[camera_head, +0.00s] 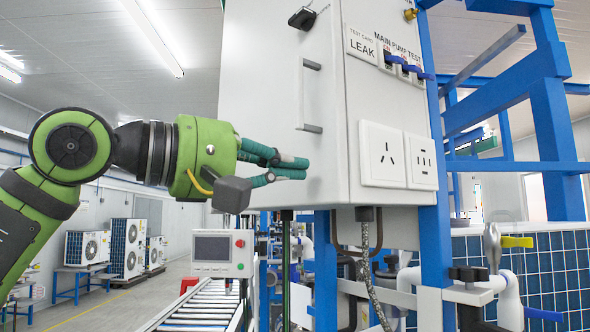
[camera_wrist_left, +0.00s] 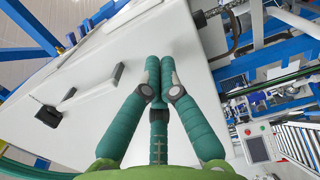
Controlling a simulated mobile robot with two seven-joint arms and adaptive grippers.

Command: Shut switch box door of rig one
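The switch box (camera_head: 372,98) is a pale grey-white cabinet on a blue frame. Its door (camera_head: 270,75) is the left-facing panel, with a long bar handle (camera_head: 311,95) and a black latch (camera_head: 302,18). The door looks flush or nearly flush with the box; I cannot tell if it is fully shut. My left gripper (camera_head: 306,167) has its green fingers together and empty, tips at the lower part of the door, touching or very close. In the left wrist view the fingertips (camera_wrist_left: 160,72) lie over the door panel (camera_wrist_left: 135,50), beside the handle (camera_wrist_left: 90,87). My right gripper is out of view.
Two white sockets (camera_head: 398,157) and switches (camera_head: 403,66) sit on the box's right side. A control panel (camera_head: 222,253) and a roller conveyor (camera_head: 200,305) stand below. Cables and pipes hang under the box. Open floor (camera_head: 110,305) lies to the left.

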